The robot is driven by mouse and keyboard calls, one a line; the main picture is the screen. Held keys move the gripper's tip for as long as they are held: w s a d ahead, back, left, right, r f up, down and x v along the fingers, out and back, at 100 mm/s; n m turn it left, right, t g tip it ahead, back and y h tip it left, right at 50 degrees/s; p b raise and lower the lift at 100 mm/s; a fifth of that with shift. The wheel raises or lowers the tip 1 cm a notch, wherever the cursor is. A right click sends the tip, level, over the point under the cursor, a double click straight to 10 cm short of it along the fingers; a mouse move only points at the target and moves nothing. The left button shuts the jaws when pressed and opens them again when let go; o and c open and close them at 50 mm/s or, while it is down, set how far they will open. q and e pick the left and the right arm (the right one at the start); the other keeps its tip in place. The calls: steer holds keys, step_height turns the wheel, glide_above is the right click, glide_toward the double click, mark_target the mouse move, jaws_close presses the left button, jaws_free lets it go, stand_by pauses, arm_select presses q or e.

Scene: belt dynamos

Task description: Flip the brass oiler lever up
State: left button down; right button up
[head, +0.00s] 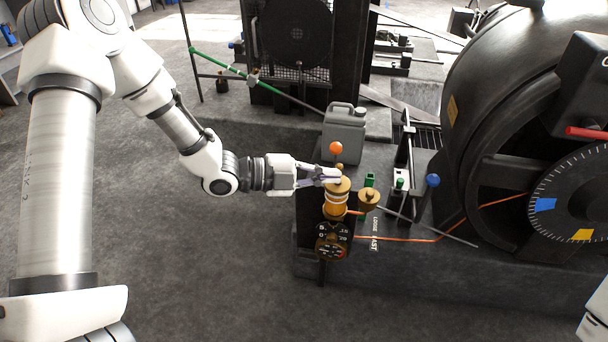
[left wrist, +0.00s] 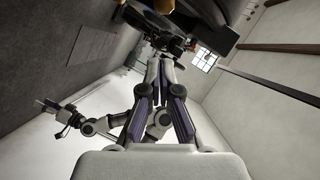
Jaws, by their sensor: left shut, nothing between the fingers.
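The brass oiler (head: 335,208) stands on the front edge of the dark machine bed, with an amber middle band. An orange ball (head: 336,148) shows just above its top; it looks like the end of the lever, and the stem is mostly hidden by my fingers. My left gripper (head: 335,175) reaches in from the left with its fingertips at the oiler's top, just below the ball. I cannot tell whether they touch it. In the left wrist view its fingers (left wrist: 164,62) meet at the tips, with nothing between them. My right gripper seems to show small at the left there (left wrist: 47,104).
A grey jug (head: 344,133) is behind. Open floor lies in front.

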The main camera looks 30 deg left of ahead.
arm_select(q)
steer(key=p+v, duration=0.1)
steer(key=v, duration=0.4)
steer(key=shift+s+a+p, duration=0.1)
steer(key=shift+s+p, duration=0.1)
steer(key=shift+p, duration=0.1)
